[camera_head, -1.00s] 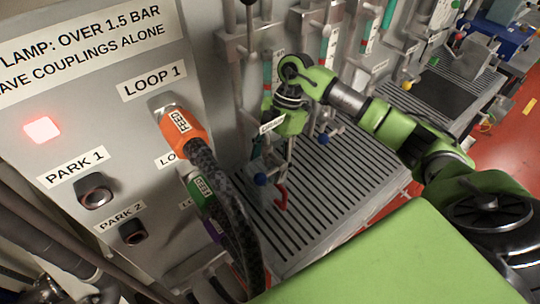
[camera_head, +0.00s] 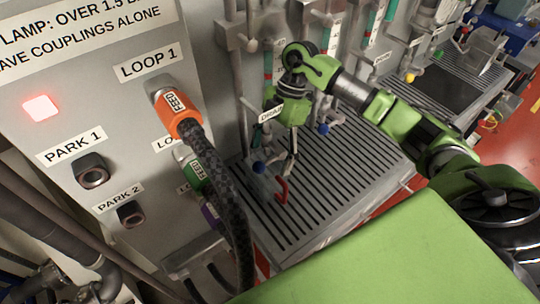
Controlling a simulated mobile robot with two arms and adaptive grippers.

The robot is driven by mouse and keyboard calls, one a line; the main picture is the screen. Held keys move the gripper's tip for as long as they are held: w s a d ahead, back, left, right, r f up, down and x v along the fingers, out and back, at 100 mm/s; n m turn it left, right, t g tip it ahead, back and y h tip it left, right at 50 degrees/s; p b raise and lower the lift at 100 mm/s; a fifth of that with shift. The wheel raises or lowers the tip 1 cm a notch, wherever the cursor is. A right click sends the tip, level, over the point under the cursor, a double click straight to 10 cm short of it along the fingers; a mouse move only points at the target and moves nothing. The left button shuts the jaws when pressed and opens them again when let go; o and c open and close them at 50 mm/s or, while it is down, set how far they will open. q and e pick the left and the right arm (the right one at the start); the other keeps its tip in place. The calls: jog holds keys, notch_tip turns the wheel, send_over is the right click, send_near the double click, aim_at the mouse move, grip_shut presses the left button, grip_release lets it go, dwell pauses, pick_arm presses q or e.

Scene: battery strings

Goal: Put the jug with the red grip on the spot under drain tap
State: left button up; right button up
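A curved red grip (camera_head: 282,190) shows low over the slatted grey drain bench, just below my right gripper. The jug body that belongs to it is too small and unclear to make out. My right gripper (camera_head: 289,164) points down from the arm that comes in from the right. Its fingers are close above the red grip; I cannot tell whether they touch it or how far they are open. A white label reading DRAIN (camera_head: 267,113) is beside the wrist, partly covered. The drain tap and the spot under it are not clear to see. My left gripper is out of view.
The grey panel at left has a lit red lamp (camera_head: 41,108), an orange coupling (camera_head: 180,117) on LOOP 1 with a thick black hose, and an empty PARK 1 port (camera_head: 92,172). The slatted bench (camera_head: 345,180) is mostly clear. Pipes and valves line the wall behind.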

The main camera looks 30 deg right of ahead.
jog(key=b+v, duration=0.1)
jog(key=v, duration=0.5)
jog(key=shift+d+r+b, duration=0.15)
jog(key=shift+r+b, duration=0.15)
jog(key=shift+b, duration=0.05)
dwell(0.9)
